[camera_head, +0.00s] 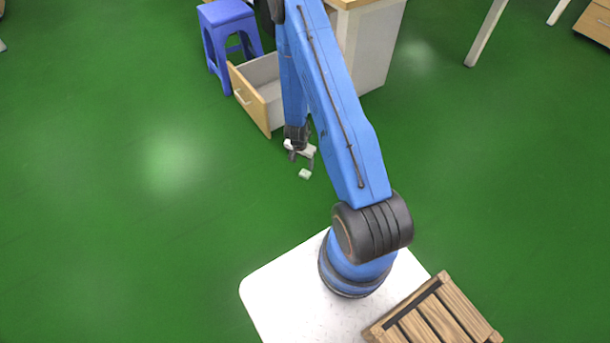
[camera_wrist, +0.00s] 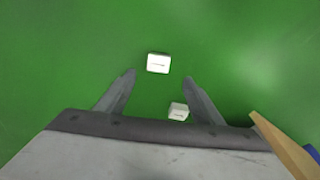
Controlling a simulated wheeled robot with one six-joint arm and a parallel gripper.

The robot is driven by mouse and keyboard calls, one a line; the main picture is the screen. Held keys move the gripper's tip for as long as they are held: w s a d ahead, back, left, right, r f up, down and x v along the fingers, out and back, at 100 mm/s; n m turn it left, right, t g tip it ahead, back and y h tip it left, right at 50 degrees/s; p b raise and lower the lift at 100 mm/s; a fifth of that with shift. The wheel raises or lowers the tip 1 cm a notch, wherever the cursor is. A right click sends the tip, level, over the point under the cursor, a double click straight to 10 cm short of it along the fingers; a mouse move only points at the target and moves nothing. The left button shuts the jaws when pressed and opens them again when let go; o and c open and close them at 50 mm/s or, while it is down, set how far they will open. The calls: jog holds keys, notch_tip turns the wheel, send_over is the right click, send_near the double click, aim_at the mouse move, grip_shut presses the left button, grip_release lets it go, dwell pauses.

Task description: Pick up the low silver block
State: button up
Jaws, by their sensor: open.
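Two small pale silver-white blocks show on the green floor in the wrist view. One block (camera_wrist: 158,63) lies just beyond the fingertips, near the middle between them. The other block (camera_wrist: 178,111) is closer to the palm, between the fingers and nearer the right one. I cannot tell which is the low silver block. The head view shows only one pale block (camera_head: 305,174), just below my gripper (camera_head: 302,163); the other is not visible there. My gripper (camera_wrist: 160,76) is open and points down, with nothing held between its fingers.
An open drawer (camera_head: 252,104) juts from a cabinet close behind my gripper; its wooden edge (camera_wrist: 285,145) shows at the right of the wrist view. A blue stool (camera_head: 228,30) stands beyond it. A slatted wooden crate (camera_head: 440,312) is at lower right. The floor to the left is clear.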

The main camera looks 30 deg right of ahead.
send_over(305, 173)
jog(key=a, duration=0.1)
notch_tip(305, 173, down, 4)
jog(key=shift+s+f, duration=0.1)
jog(key=shift+s, duration=0.05)
jog(key=shift+d+f, duration=0.2)
jog(key=shift+f, duration=1.15)
jog(key=shift+d+f, duration=0.15)
jog(key=shift+f, duration=1.15)
jog(key=c, duration=1.2)
